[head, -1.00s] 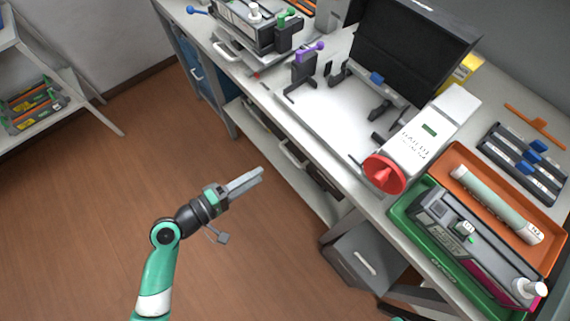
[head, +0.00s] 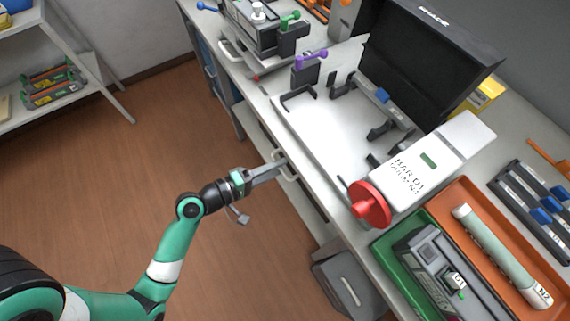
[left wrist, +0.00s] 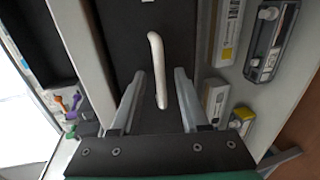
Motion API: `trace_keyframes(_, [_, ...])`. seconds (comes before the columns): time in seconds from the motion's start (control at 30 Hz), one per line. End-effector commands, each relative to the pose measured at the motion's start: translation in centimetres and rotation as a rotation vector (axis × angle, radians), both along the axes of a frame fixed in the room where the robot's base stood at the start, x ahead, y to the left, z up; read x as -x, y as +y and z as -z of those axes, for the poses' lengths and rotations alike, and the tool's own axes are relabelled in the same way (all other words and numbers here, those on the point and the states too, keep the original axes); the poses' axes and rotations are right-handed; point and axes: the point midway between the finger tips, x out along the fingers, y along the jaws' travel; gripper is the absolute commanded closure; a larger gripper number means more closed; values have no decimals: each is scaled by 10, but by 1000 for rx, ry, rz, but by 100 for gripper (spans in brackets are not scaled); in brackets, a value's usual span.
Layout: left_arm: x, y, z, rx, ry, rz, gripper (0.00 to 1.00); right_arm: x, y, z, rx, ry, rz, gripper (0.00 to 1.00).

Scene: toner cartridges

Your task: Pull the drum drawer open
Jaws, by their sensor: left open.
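The drawer front (left wrist: 125,25) is a dark panel under the bench. Its white bar handle (left wrist: 156,60) lies between my left gripper's fingers in the left wrist view. The handle (head: 290,178) is partly hidden behind the gripper in the head view. My left gripper (head: 281,164) is open, with its fingers on either side of the handle; it also shows in the left wrist view (left wrist: 157,82). I cannot tell whether a finger touches the handle. My right gripper is in neither view.
The bench top (head: 315,125) is above the handle and carries a white unit with a red knob (head: 369,204), a green tray (head: 385,245) and an orange tray (head: 480,195). A grey cabinet (head: 335,285) stands lower right. The wooden floor (head: 120,190) is clear.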

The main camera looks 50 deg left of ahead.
Motion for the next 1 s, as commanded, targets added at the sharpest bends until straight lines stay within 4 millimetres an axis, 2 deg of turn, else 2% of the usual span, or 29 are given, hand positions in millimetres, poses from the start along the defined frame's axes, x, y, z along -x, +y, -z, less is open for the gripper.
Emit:
trace_keyframes(0.17, [0,0,0,0,0,0,57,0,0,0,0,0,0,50])
trace_keyframes(0.4, [0,0,0,0,0,1,100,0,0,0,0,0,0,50])
trace_keyframes(1.0, [0,0,0,0,1,1,100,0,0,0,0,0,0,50])
